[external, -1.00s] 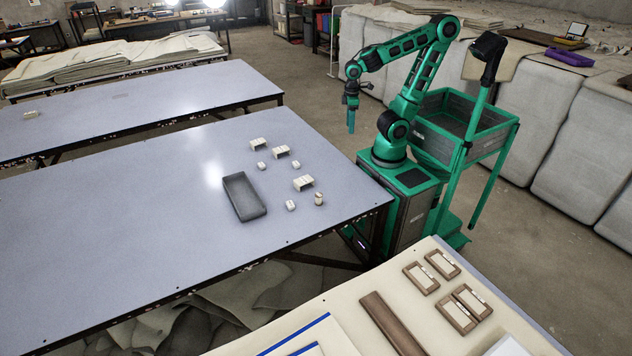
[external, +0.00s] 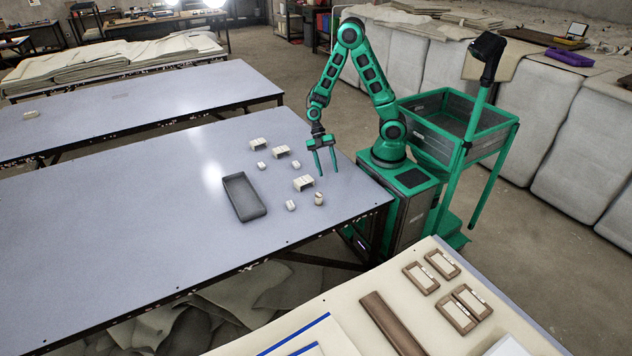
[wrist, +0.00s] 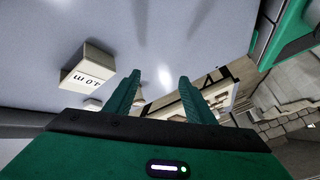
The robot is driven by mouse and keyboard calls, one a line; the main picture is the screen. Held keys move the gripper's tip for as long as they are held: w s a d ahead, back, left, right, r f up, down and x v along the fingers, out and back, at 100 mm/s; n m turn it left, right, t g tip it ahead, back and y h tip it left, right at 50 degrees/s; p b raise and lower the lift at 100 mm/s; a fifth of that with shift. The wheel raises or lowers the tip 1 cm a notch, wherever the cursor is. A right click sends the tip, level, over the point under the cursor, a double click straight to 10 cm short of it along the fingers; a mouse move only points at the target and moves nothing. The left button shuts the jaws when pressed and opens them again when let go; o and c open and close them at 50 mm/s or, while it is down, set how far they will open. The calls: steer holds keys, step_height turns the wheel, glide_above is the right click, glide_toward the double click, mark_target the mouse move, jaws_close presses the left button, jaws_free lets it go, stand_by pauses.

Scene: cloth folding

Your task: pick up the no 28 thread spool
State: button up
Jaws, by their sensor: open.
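Several small spools lie on the table, among them spools at the front (external: 291,205), at the front right (external: 319,198), in the middle (external: 296,164) and at the back left (external: 262,166). Their numbers are too small to read, so I cannot tell which is no 28. My gripper (external: 326,173) is open and empty, pointing down above the table's right part, behind and right of the front-right spool. In the wrist view the open fingers (wrist: 158,92) show, with a cream block (wrist: 88,68) marked with partly readable characters to their left. A small pale thing is partly hidden near the left finger.
Cream label stands (external: 304,182) are set among the spools, with others (external: 280,151) further back. A dark grey tray (external: 243,196) lies left of them. The blue-grey table (external: 120,230) is clear further left. A second table (external: 480,335) with frames stands in front.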

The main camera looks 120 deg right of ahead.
mark_target(319, 199)
steer(key=w+n+t+y, duration=0.1)
steer(key=w+a+f+n+t+y, duration=0.1)
steer(key=w, duration=0.1)
steer(key=w+f+y, duration=0.1)
steer(key=shift+w+a+f+n+t, duration=0.15)
steer(key=shift+w+a+n+t, duration=0.15)
steer(key=shift+n+t, duration=0.1)
steer(key=shift+w+n+t+y, duration=0.4)
steer(key=shift+w+t+y, duration=0.3)
steer(key=shift+w+y, duration=0.15)
steer(key=shift+w+x, duration=0.15)
steer(key=shift+x, duration=2.55)
steer(key=shift+w+x, duration=0.2)
steer(key=shift+x, duration=2.5)
steer(key=shift+d+f, duration=0.1)
steer(key=shift+d, duration=0.05)
steer(key=c, duration=1.1)
